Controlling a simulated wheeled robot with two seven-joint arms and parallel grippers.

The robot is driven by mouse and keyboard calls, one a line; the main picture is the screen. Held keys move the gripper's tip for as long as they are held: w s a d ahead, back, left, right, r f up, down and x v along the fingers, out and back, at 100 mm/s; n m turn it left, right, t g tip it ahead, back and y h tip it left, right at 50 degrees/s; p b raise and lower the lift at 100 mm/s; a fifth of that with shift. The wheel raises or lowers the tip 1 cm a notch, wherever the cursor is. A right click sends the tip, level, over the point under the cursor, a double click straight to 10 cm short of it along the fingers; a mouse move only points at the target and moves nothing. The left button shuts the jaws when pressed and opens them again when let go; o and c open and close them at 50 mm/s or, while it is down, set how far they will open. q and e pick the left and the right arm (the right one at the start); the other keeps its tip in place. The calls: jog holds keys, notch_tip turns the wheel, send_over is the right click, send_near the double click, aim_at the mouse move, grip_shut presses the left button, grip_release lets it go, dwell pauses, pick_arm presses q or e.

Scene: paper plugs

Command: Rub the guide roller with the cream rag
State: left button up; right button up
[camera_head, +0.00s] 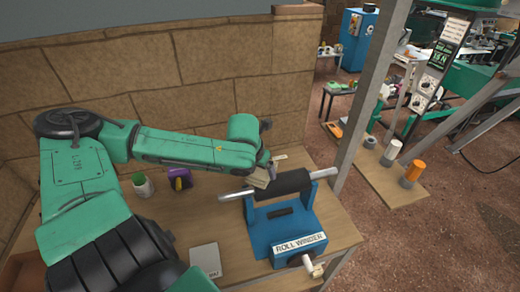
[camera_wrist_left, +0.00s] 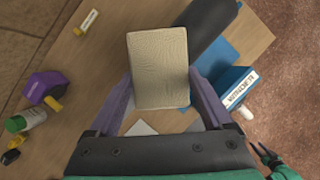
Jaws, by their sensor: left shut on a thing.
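The cream rag (camera_head: 258,181) is a folded pad, held between the fingers of my left gripper (camera_head: 264,172). It also shows in the left wrist view as a pale block (camera_wrist_left: 158,68) between the two purple-grey fingers (camera_wrist_left: 163,103). The dark guide roller (camera_head: 284,183) sits on a metal shaft across the blue roll winder (camera_head: 262,238). The rag is at the roller's left end in the head view; I cannot tell whether they touch. In the wrist view the roller (camera_wrist_left: 209,28) lies right of the rag, partly hidden by it.
A white pot with a green lid (camera_head: 142,187) and a purple dispenser (camera_head: 179,179) stand left on the wooden table (camera_head: 335,226). A pale flat box (camera_head: 206,259) lies front left. A brick wall (camera_head: 190,60) stands behind, and a grey post (camera_head: 371,85) rises at right.

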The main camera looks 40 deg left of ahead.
pick_arm(q)
notch_tip(320, 180, up, 2)
jog(key=shift+s+a+r+p, duration=0.15)
jog(key=shift+r+p, duration=0.1)
jog(key=shift+p, duration=0.7)
jog(key=shift+r, duration=0.6)
jog(key=shift+r+p, duration=0.25)
jog(key=shift+p, duration=0.05)
pick_arm(e)
jog(key=r, duration=0.1)
jog(key=a+r, duration=0.1)
jog(key=r, duration=0.1)
jog(key=shift+s+a+r, duration=0.15)
jog(key=shift+s+r, duration=0.05)
jog(key=shift+s, duration=0.2)
jog(key=shift+s+f, duration=0.1)
